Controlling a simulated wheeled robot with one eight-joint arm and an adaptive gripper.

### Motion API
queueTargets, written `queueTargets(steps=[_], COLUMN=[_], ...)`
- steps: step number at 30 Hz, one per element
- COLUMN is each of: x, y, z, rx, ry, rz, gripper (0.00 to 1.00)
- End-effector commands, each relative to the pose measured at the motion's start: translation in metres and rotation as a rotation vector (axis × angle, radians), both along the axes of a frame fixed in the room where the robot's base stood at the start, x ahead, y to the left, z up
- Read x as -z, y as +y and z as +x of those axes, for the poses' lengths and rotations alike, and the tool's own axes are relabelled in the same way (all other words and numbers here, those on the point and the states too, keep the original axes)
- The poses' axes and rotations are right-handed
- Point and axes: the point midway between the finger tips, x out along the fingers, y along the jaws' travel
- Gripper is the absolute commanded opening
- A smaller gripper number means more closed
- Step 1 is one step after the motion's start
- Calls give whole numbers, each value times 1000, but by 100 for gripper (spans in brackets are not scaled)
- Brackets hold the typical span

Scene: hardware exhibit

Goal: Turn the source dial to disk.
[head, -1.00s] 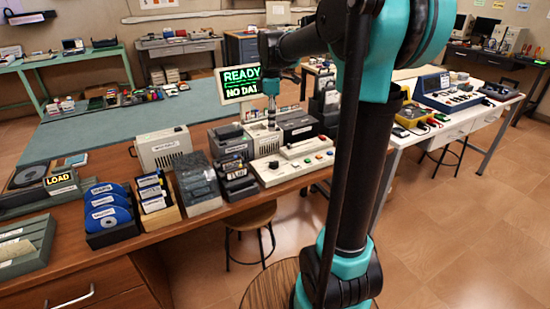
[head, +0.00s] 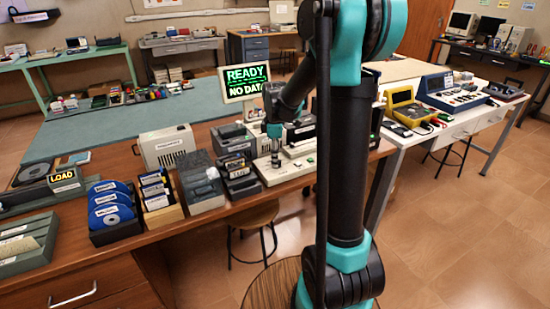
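A white control panel (head: 295,168) lies along the front edge of the wooden bench in the head view. The source dial cannot be made out; the left part of the panel is covered by my gripper. My gripper (head: 275,162) points down at that left part. Its fingertips are at or just above the panel, and contact cannot be told. It is too small to tell whether the fingers are open or shut. A screen (head: 245,82) behind it reads "READY" and "NO DATA". My arm hides the panel's right end.
Left of the panel stand small dark devices (head: 238,178), a grey box (head: 203,186) and a rack of blue disks (head: 112,228). A beige box (head: 167,147) is behind them. A stool (head: 252,217) stands in front.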

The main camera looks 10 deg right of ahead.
Motion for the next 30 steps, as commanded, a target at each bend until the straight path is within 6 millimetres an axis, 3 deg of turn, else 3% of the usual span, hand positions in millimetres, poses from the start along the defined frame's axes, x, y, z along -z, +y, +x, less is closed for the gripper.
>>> queueTargets(steps=[8,16,30], x=[1,1,1], y=[0,0,0], z=[0,0,0], rx=[0,0,50], ry=[0,0,0], rz=[0,0,0], gripper=[34,0,0])
